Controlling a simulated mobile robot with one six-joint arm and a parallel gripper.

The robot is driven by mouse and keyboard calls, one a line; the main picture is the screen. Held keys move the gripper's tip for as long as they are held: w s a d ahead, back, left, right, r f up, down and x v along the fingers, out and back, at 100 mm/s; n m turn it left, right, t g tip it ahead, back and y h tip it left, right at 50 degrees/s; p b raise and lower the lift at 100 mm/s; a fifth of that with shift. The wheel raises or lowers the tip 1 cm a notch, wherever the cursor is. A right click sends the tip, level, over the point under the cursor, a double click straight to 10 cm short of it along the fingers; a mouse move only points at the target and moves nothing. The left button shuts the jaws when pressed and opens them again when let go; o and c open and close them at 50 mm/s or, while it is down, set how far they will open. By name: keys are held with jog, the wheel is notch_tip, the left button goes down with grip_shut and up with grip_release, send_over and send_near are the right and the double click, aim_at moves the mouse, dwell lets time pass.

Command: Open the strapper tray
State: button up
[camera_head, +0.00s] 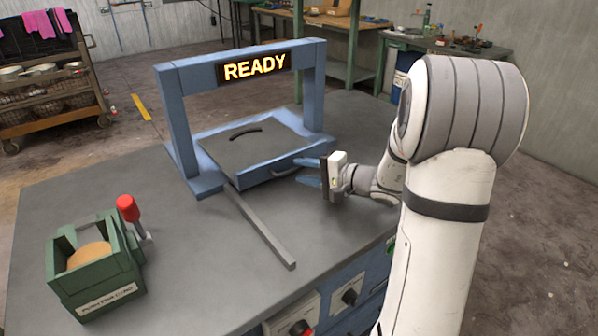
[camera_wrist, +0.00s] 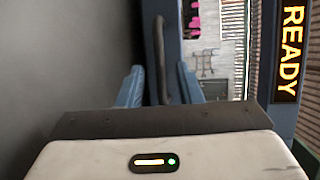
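The strapper tray (camera_head: 252,148) is a shallow blue drawer with a grey top, under the blue strapper frame (camera_head: 175,115). Its curved bar handle (camera_head: 286,172) is on the side facing my arm. My gripper (camera_head: 308,171) has blue fingers and is right beside this handle. In the wrist view, my gripper (camera_wrist: 160,88) has its fingers apart, with the grey handle (camera_wrist: 162,60) upright in the picture between and ahead of them. Any contact with the handle cannot be made out. A dark curved piece (camera_head: 246,132) lies on top of the tray.
The strapper's sign (camera_head: 254,67) reads READY. A grey rail (camera_head: 262,228) runs along the grey bench top (camera_head: 190,270). A green box (camera_head: 88,285) with a red-knobbed lever (camera_head: 128,209) stands at the front left. Dials line the bench's front. The bench between rail and box is clear.

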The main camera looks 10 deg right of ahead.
jog(key=shift+x, duration=0.95)
jog(key=shift+c, duration=0.3)
grip_shut()
